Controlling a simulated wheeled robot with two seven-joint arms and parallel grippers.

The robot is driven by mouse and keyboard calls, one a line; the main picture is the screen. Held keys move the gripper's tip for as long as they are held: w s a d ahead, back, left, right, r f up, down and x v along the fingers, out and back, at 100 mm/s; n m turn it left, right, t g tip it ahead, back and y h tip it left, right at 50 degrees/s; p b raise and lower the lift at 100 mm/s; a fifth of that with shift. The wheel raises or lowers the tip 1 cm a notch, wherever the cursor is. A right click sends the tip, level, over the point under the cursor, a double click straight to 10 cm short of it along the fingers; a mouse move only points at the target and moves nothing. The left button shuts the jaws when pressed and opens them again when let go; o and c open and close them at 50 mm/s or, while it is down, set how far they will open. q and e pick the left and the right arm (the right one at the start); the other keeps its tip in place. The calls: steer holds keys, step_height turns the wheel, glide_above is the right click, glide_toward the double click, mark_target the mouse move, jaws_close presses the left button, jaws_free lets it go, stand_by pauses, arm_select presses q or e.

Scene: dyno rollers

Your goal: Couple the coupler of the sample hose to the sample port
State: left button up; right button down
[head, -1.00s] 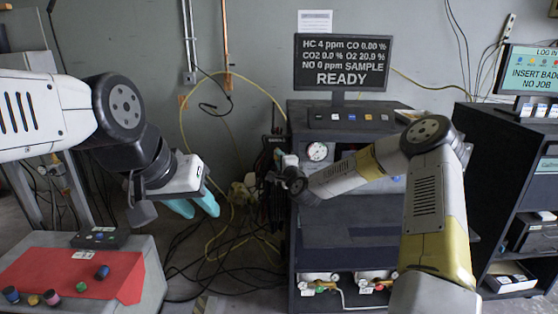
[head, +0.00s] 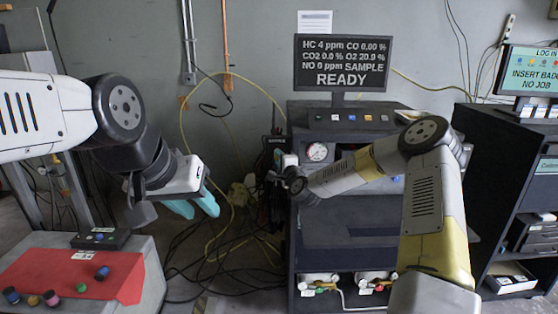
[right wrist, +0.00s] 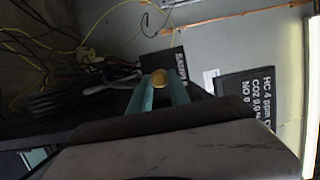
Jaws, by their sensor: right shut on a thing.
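My right gripper (right wrist: 159,92) shows in the right wrist view with its two teal fingers shut on a small round brass-coloured piece, which appears to be the coupler (right wrist: 158,79). Just beyond it is a dark box (right wrist: 176,64) with a white label that seems to read SAMPLE. I cannot make out the sample port or tell whether the coupler touches it. In the head view the right gripper (head: 283,160) is at the cart's left side, largely behind my wrist.
The dark analyser cart (head: 340,238) carries a monitor (head: 342,63) reading READY and a round gauge (head: 318,152). Black cables and a yellow hose (head: 182,130) hang left of it. A red-topped bench (head: 70,272) with small coloured caps stands at lower left.

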steer(key=shift+w, duration=0.3)
steer(key=c, duration=1.1)
jaws_free()
steer(key=shift+c, duration=0.2)
steer(key=s+d+r+n+g+h, duration=0.1)
steer(key=s+d+r+n+g, duration=0.2)
steer(key=s, duration=1.3)
steer(key=s+d+r+n+g+h, duration=0.1)
steer(key=s+d+r+n+g, duration=0.3)
steer(key=s, duration=1.2)
steer(key=s+d+r+n+g+h, duration=0.1)
steer(key=s+d+r+n+g, duration=0.3)
steer(key=s, duration=1.3)
steer(key=d+r+n, duration=0.1)
steer(key=d+n, duration=0.1)
steer(key=n, duration=0.2)
steer(key=shift+d, duration=0.15)
